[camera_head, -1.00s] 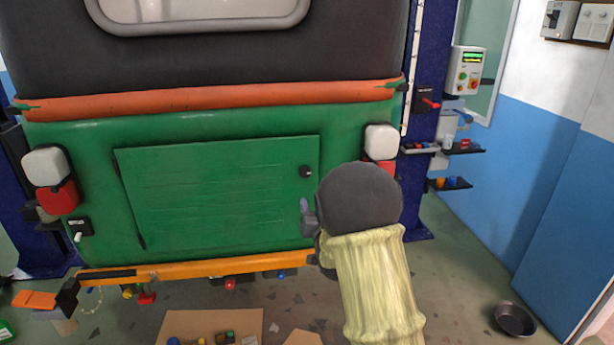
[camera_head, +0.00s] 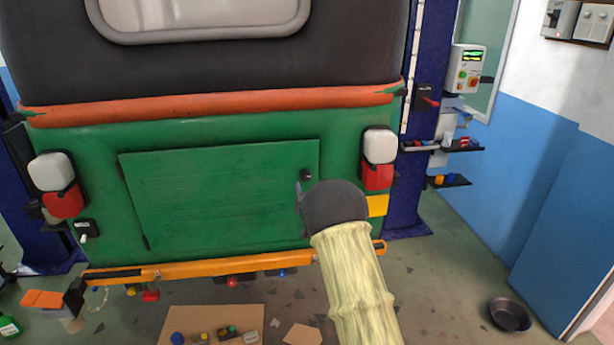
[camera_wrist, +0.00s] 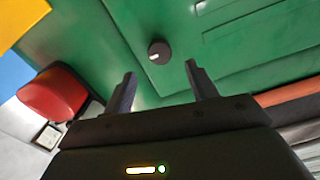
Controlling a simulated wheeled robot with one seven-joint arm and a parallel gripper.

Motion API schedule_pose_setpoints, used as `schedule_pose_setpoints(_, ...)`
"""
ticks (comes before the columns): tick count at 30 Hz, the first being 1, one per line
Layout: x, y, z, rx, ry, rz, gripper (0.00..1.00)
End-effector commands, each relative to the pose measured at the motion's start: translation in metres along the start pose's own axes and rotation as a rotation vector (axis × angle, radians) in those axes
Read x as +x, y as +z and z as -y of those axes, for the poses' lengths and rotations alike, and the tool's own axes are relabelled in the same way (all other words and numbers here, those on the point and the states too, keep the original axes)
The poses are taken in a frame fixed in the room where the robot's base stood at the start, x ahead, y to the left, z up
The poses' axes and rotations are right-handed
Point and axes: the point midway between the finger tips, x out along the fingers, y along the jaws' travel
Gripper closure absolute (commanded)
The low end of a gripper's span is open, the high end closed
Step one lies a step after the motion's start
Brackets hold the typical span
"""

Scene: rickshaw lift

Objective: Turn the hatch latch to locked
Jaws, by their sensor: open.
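The hatch (camera_head: 215,205) is a green rectangular panel, closed flat in the back of the green rickshaw. Its latch (camera_head: 306,174) is a small round black knob at the hatch's upper right edge. In the wrist view the latch knob (camera_wrist: 159,53) shows a short white mark on its face and lies beyond the fingertips, roughly between them sideways. My gripper (camera_wrist: 160,72) is open and empty, and the fingers do not appear to touch the knob. In the head view my gripper (camera_head: 301,195) is just below the knob, mostly hidden behind my dark wrist.
A red and white tail lamp (camera_head: 378,160) is close right of my wrist. An orange bumper bar (camera_head: 215,266) runs below the hatch. A blue lift post (camera_head: 416,130) with small shelves stands at the right. A cardboard sheet (camera_head: 190,320) with small parts lies on the floor.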

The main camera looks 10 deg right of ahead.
Motion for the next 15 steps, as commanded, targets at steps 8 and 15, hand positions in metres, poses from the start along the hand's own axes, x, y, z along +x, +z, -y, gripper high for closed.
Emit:
schedule_pose_setpoints(8,0.034,-0.002,0.000,0.000,0.000,0.000,0.43)
schedule_pose_setpoints(15,0.057,-0.002,0.000,0.000,0.001,-0.001,0.43)
